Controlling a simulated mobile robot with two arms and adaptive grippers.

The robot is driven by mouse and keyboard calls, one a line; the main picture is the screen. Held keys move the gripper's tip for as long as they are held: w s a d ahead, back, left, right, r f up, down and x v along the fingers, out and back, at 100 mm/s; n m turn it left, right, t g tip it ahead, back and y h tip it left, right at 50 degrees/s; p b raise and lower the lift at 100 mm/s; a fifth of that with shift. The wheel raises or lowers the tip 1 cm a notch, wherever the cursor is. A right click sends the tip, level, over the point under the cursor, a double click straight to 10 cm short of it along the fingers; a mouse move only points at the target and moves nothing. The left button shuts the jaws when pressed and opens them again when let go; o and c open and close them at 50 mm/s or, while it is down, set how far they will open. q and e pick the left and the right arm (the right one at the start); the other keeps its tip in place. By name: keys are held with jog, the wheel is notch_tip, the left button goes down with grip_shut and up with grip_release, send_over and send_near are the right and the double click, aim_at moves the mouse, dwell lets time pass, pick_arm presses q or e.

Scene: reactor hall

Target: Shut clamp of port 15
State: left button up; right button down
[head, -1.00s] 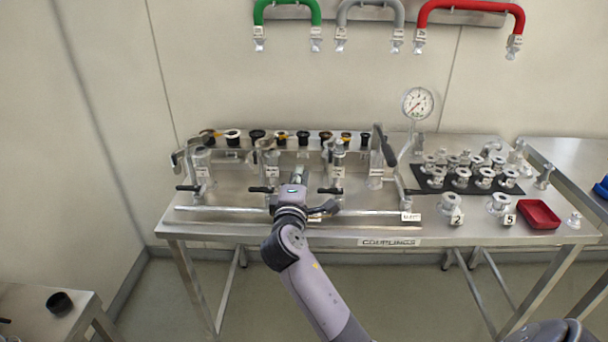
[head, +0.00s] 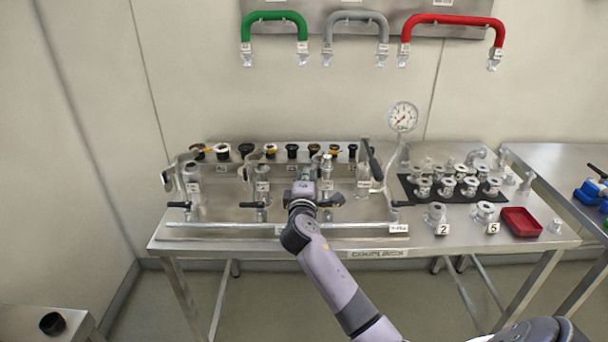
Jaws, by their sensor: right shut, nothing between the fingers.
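A row of clamped ports stands on the steel bench: a left port (head: 193,178), a second port (head: 262,180), a third port (head: 327,172) and a right port (head: 363,178). Each has a small label too blurred to read, so I cannot tell which is port 15. The right port has a large black-handled clamp lever (head: 372,160) tilted upward. My right gripper (head: 308,174) is shut and empty, just left of and in front of the third port. It hides part of that port's base; I cannot tell if it touches. My left gripper is not in view.
A steel rail (head: 240,227) runs along the bench front. A pressure gauge (head: 403,117) stands behind the right port. Couplings stand on a black mat (head: 410,192), with a red tray (head: 520,222) at right. Green, grey and red hoses (head: 452,20) hang above.

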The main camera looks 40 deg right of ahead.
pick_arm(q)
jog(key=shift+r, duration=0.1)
pick_arm(e)
jog(key=shift+s, duration=0.1)
pick_arm(q)
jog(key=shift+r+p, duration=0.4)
jog(key=shift+p, duration=0.1)
pick_arm(e)
jog(key=shift+s+d+r+n+t+y, duration=0.1)
jog(key=shift+s+d+n+t+y, duration=0.15)
jog(key=shift+n+t+y, duration=0.2)
